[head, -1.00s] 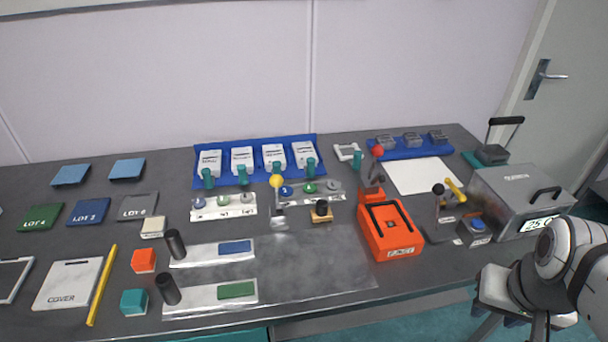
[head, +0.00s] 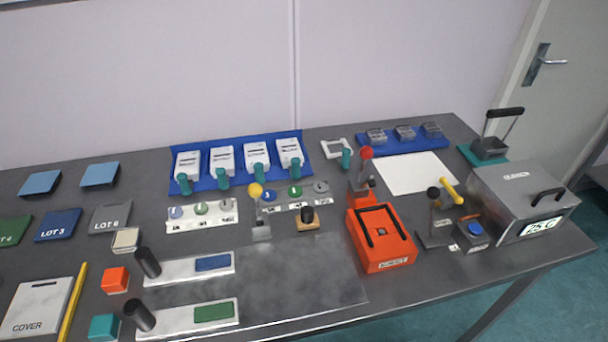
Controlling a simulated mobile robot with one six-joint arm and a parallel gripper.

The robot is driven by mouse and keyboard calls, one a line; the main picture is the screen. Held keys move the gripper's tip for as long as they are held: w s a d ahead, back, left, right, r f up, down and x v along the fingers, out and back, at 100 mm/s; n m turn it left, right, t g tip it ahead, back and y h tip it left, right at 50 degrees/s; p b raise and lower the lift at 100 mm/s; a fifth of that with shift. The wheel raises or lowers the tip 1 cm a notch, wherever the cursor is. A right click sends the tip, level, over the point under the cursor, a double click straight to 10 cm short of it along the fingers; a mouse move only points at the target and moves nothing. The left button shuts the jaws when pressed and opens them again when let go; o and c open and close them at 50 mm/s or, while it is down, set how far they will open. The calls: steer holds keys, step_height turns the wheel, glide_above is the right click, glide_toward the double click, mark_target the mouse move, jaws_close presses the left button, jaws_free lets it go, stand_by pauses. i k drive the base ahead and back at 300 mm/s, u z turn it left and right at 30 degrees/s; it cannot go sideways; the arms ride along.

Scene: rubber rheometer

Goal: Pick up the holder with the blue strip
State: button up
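The holder with the blue strip (head: 190,268) is a pale flat plate lying on the dark table. An upright black cylindrical handle (head: 148,262) stands at its left end, and the blue strip (head: 213,262) lies on its right part. A similar holder with a green strip (head: 187,317) and its own black handle (head: 139,315) lies just in front, apart from it. Nothing covers the blue-strip holder. My gripper is outside the head view.
An orange cube (head: 115,280) and a teal cube (head: 104,327) sit left of the holders. A yellow stick (head: 73,303) lies further left. A lever with a yellow knob (head: 258,212) stands behind right. A bare grey plate (head: 300,275) lies to the right, beside an orange device (head: 381,238).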

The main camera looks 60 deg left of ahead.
mark_target(156, 272)
steer(key=z, duration=0.1)
steer(key=k, duration=1.1)
steer(key=u, duration=1.85)
steer(key=i, duration=1)
steer(key=u, duration=0.05)
